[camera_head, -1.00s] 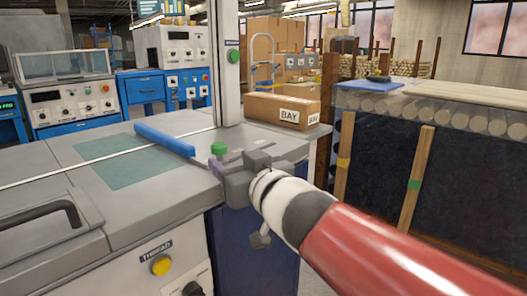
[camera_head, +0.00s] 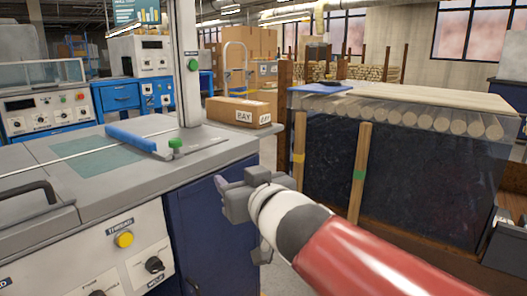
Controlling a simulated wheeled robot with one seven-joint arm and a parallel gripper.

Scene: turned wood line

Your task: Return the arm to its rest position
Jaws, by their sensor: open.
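My gripper (camera_head: 224,184) is at the end of my red and white arm, in the middle of the head view. It is out past the front right edge of the grey machine table (camera_head: 90,200), in front of the dark blue cabinet side. Its jaws are partly hidden behind its grey body, and I see nothing held in it. A green knob (camera_head: 175,143) stands on the table with a blue bar (camera_head: 131,138) beside it. The gripper is apart from both.
A cardboard box marked BAY (camera_head: 238,112) sits at the table's back right corner. A dark bin of round wood rods (camera_head: 400,165) with upright posts stands to the right. A control panel with a yellow button (camera_head: 124,239) is at the lower left. Floor shows between table and bin.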

